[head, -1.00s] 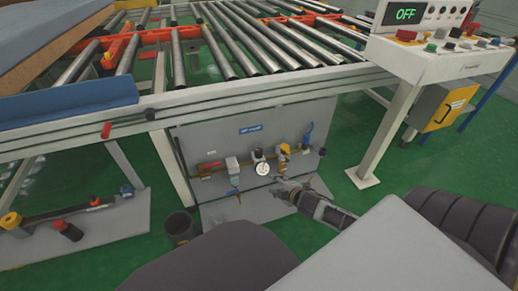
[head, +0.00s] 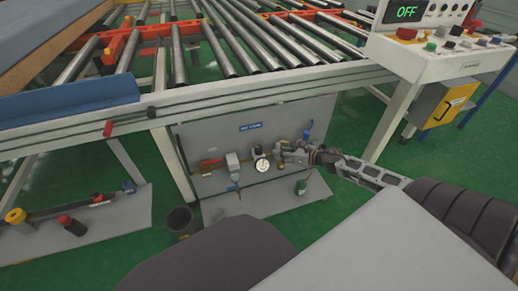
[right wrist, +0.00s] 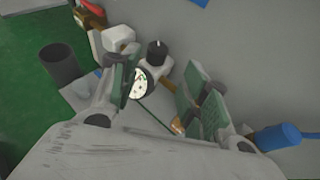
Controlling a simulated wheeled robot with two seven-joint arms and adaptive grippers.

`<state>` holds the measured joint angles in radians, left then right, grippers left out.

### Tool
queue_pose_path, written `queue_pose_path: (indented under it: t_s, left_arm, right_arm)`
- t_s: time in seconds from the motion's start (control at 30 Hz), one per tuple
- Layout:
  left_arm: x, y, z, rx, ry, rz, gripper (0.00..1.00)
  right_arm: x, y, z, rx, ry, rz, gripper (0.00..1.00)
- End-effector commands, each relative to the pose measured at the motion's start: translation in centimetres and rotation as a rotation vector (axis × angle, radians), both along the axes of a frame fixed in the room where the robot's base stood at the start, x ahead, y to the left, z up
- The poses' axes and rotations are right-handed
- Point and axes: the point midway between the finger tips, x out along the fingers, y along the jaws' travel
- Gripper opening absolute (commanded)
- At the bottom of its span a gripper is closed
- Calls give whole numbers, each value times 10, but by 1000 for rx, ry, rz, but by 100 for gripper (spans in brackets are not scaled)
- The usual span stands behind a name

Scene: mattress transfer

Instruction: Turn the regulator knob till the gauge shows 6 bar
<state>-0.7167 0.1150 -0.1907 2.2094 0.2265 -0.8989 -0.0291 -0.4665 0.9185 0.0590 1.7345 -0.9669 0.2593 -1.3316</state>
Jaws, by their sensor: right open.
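The round white gauge (head: 262,165) sits on the pipe row of the grey panel under the roller table. It also shows in the right wrist view (right wrist: 140,84), but its reading is too small to tell. A black knob (right wrist: 157,50), which looks like the regulator knob, stands just behind the gauge; in the head view it is small, above the gauge (head: 258,152). My right gripper (head: 287,152) is open at the panel, just right of the gauge. In the right wrist view its fingers (right wrist: 165,92) are spread, the left one close beside the gauge. My left gripper is out of view.
A red-handled valve (head: 209,163) and a pale filter unit (head: 232,161) are left of the gauge, a blue fitting (head: 307,130) right. A dark bin (head: 181,222) stands on the green floor. A control box (head: 440,45) reading OFF is at upper right. Table legs flank the panel.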

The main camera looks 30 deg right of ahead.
Motion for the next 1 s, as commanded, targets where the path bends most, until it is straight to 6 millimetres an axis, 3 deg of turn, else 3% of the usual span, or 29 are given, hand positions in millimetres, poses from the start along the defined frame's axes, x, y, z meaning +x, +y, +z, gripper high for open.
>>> queue_pose_path:
  t_s: [0.57,1.0]
  left_arm:
    - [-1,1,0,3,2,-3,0]
    - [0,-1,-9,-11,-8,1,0]
  right_arm:
    - [-1,0,-2,-50,-5,36,46]
    - [15,6,-9,-49,-6,37,46]
